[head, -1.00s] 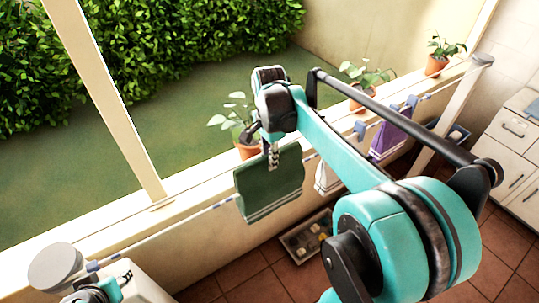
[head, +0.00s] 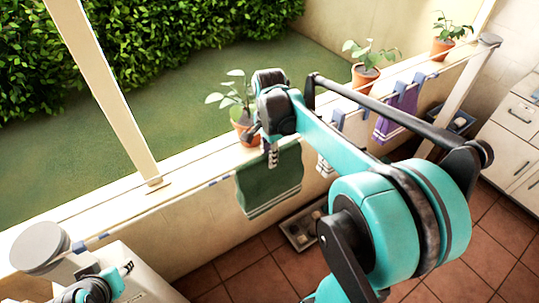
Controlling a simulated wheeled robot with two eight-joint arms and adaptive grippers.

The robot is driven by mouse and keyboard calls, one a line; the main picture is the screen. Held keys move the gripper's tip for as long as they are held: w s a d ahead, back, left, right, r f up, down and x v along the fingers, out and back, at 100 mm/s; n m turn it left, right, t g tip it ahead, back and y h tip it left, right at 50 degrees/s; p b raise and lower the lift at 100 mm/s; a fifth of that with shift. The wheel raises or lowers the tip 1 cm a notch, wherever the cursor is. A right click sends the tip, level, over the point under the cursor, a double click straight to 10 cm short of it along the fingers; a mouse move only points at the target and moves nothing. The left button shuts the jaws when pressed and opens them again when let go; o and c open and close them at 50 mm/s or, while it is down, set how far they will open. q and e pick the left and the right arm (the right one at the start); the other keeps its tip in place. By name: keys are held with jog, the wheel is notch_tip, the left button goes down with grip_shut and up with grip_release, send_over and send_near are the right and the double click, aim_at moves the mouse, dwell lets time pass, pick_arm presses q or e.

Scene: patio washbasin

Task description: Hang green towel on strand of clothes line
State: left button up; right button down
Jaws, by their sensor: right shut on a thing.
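The green towel (head: 268,188) with pale stripes near its lower edge hangs spread out below my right gripper (head: 269,150), which is shut on its upper part. The clothes line (head: 160,213) runs from the round-topped post (head: 40,246) at lower left to the post (head: 488,41) at upper right. The towel's top overlaps the line in the picture; I cannot tell whether it lies over the line or in front of it. My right arm hides part of the line. My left gripper (head: 127,267) is at the lower left, small and partly visible, away from the towel.
A purple towel (head: 397,113) and a partly hidden white cloth (head: 325,166) hang farther right, near blue pegs (head: 338,118). Potted plants (head: 243,128) stand on the ledge behind the line. A crate (head: 290,236) sits on the tiled floor below. Drawers (head: 515,120) are at right.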

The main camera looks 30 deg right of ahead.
jog(key=c, duration=1.3)
grip_release()
jog(key=shift+c, duration=0.2)
notch_tip(320, 180, up, 9)
jog(key=p, duration=0.7)
jog(key=shift+r, duration=0.1)
